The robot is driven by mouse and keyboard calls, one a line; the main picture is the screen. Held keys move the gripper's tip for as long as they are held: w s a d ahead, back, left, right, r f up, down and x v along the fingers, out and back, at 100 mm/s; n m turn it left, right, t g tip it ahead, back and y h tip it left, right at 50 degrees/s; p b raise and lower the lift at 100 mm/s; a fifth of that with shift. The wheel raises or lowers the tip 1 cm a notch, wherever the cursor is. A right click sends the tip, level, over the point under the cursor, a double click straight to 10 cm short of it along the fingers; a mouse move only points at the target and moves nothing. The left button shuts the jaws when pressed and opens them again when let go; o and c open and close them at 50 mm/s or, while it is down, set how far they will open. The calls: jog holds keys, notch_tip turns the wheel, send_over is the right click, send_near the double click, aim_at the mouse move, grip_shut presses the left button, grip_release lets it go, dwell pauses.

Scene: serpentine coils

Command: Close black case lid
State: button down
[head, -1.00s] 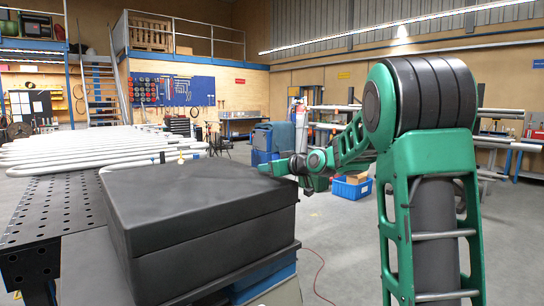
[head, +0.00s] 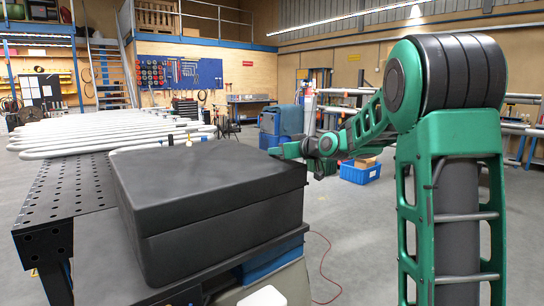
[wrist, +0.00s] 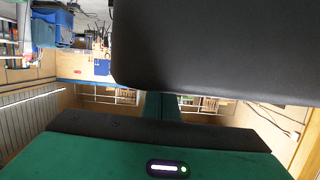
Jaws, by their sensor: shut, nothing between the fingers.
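The black case (head: 215,235) sits at the end of the dark work table in the head view. Its lid (head: 205,180) lies down over the body, with a seam line along the near sides. I cannot tell whether it is fully latched. My gripper (head: 277,151) is at the lid's far right edge, shut and empty. Whether it touches the lid is unclear. In the wrist view, a large dark surface (wrist: 220,45), likely the case, fills the upper right. My green gripper body shows along the bottom there; its fingertips cannot be made out.
The perforated table (head: 75,200) extends left of the case. White serpentine coils (head: 110,132) lie behind it. A blue bin (head: 360,173) stands on the floor beyond my arm. A red cable (head: 325,265) lies on the floor right of the case. Open floor lies to the right.

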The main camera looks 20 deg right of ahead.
jog(key=r, duration=0.1)
jog(key=s+r, duration=0.1)
jog(key=r, duration=0.1)
jog(key=shift+r, duration=0.3)
jog(key=v, duration=0.9)
jog(key=shift+a+r, duration=0.1)
